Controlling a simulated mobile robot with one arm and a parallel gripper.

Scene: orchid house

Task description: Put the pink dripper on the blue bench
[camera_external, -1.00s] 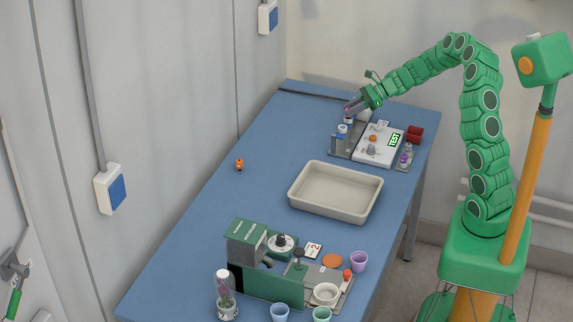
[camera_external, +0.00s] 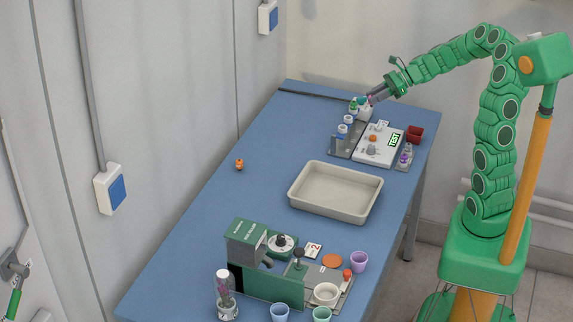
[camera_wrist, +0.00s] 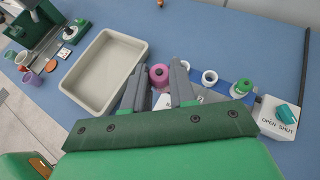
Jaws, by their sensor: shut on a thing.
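The pink dripper (camera_wrist: 158,76) is a small pink piece with a dark hole, between my fingertips in the wrist view. My gripper (camera_wrist: 158,84) is shut on it. In the external view my gripper (camera_external: 374,97) is above the far right part of the bench, and only a little pink shows at its tips. The dripper appears raised off the bench, near the bottle rack. The blue bench (camera_external: 220,210) is a long blue table top; its bare surface also shows in the wrist view (camera_wrist: 220,40).
A rack with white bottles (camera_external: 342,129) and a green-capped bottle (camera_wrist: 241,88) stands by a white box (camera_wrist: 277,118) marked OPEN SHUT. A beige tray (camera_external: 335,214) is mid-bench. A green machine (camera_external: 265,286) and cups stand at the near end. The left side is mostly bare.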

